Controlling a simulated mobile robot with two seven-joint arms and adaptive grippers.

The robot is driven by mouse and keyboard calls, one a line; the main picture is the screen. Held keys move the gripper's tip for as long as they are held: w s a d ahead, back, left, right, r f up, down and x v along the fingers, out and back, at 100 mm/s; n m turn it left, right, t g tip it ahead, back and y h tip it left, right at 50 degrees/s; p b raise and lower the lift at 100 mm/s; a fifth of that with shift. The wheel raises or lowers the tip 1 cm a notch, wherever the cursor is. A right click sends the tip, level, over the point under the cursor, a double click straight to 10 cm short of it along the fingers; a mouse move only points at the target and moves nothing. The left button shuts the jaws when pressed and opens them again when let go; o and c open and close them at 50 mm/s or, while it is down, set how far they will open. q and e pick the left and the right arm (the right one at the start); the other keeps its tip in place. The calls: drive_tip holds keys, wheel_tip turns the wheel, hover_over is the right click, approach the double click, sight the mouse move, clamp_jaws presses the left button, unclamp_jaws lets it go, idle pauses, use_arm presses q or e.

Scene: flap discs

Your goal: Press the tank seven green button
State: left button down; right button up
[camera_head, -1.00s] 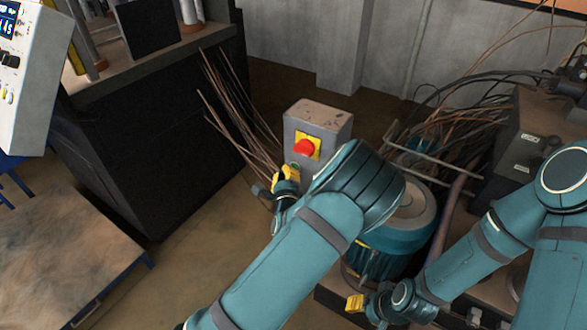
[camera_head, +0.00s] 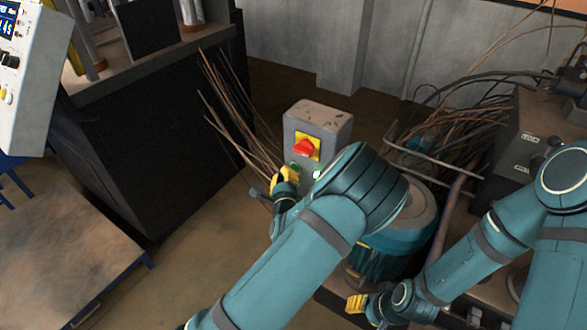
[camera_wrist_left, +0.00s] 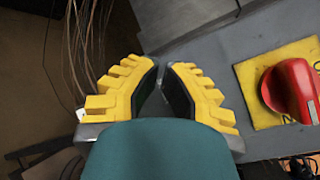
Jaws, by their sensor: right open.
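A grey control box (camera_head: 318,125) stands on the floor in the middle of the head view. A red knob (camera_head: 306,148) sits on its yellow plate; the knob also shows at the right of the left wrist view (camera_wrist_left: 293,90). Below it is a green button (camera_head: 294,168), partly behind my left gripper (camera_head: 284,176). A small bright green spot (camera_head: 318,175) shows to its right. My left gripper's yellow fingers (camera_wrist_left: 162,72) are nearly together, with nothing between them. I cannot tell whether they touch the box. My right gripper (camera_head: 356,303) is open and low.
Thin rods (camera_head: 235,130) lean left of the box beside a black cabinet (camera_head: 140,130). A teal motor (camera_head: 405,225) stands right of the box, behind my left arm. Cables (camera_head: 455,125) tangle at the right.

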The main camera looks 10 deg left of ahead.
use_arm(q)
drive_tip(key=shift+s+a, duration=0.15)
drive_tip(key=shift+s, duration=0.15)
drive_tip(key=s, duration=0.1)
drive_tip(key=s+a, duration=0.1)
drive_tip(key=s, duration=0.2)
drive_tip(key=shift+s+a, duration=0.35)
drive_tip(key=shift+s, duration=0.05)
idle(0.8)
drive_tip(key=s+a+f+n+g+h, duration=0.1)
drive_tip(key=s+f+n+g, duration=0.35)
drive_tip(key=f+n, duration=0.2)
drive_tip(key=s+f+n+g+h, duration=0.1)
drive_tip(key=s+f+n+g, duration=0.4)
drive_tip(key=f, duration=0.3)
drive_tip(key=s+d+n+g+h, duration=0.5)
drive_tip(key=s+d+n, duration=0.5)
drive_tip(key=s+n, duration=0.2)
drive_tip(key=shift+s+r+n+h, duration=0.35)
drive_tip(key=shift+n+h, duration=0.1)
drive_tip(key=shift+h, duration=0.45)
